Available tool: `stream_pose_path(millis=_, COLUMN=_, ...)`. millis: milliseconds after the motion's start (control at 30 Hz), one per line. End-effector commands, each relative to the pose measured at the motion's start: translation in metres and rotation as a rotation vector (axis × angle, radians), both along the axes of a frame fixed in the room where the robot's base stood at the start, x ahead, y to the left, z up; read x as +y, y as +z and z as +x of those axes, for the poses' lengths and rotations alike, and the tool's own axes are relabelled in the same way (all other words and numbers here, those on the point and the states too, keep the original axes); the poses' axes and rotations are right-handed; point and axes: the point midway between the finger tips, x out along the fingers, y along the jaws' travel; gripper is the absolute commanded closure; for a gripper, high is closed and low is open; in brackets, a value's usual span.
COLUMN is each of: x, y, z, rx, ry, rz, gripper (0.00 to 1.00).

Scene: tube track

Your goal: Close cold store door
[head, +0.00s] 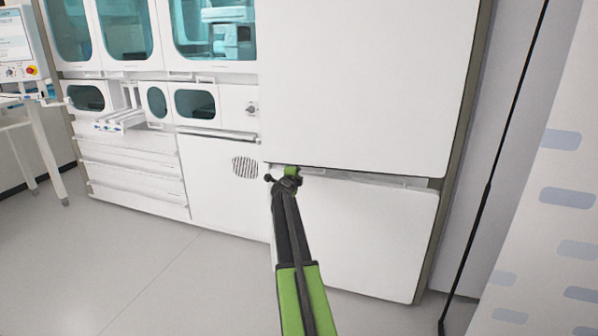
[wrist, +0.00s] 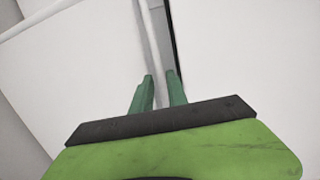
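The cold store is a tall white cabinet with a large upper door (head: 365,80) and a lower door (head: 355,240). A narrow gap runs between the two doors; I cannot tell for sure how far either stands open. My gripper (head: 290,172) is at the left end of this gap in the head view. In the wrist view my gripper's green fingers (wrist: 160,88) are apart. A light strip and dark gap between two white panels (wrist: 75,75) lie beyond and between the fingertips. I see nothing held; contact with a door edge is unclear.
White lab equipment with glass windows (head: 125,30) and drawers (head: 135,175) stands left of the cold store. A small bench with a screen (head: 12,45) is at the far left. A patterned white panel (head: 560,200) is at the right. The grey floor (head: 150,270) at front left is clear.

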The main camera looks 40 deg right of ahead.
Motion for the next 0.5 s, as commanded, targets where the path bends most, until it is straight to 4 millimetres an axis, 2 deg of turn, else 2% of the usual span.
stream_pose_path(millis=33, x=0.017, y=0.007, z=-0.013, rx=0.0, ry=0.001, rz=0.0, gripper=0.81)
stream_pose_path(millis=200, x=0.057, y=0.016, z=-0.038, rx=0.0, ry=0.0, rz=0.0, gripper=0.81)
stream_pose_path(millis=300, x=0.075, y=0.02, z=-0.05, rx=0.001, ry=-0.001, rz=-0.001, gripper=0.81)
stream_pose_path(millis=500, x=0.097, y=0.024, z=-0.062, rx=0.0, ry=-0.001, rz=0.0, gripper=0.81)
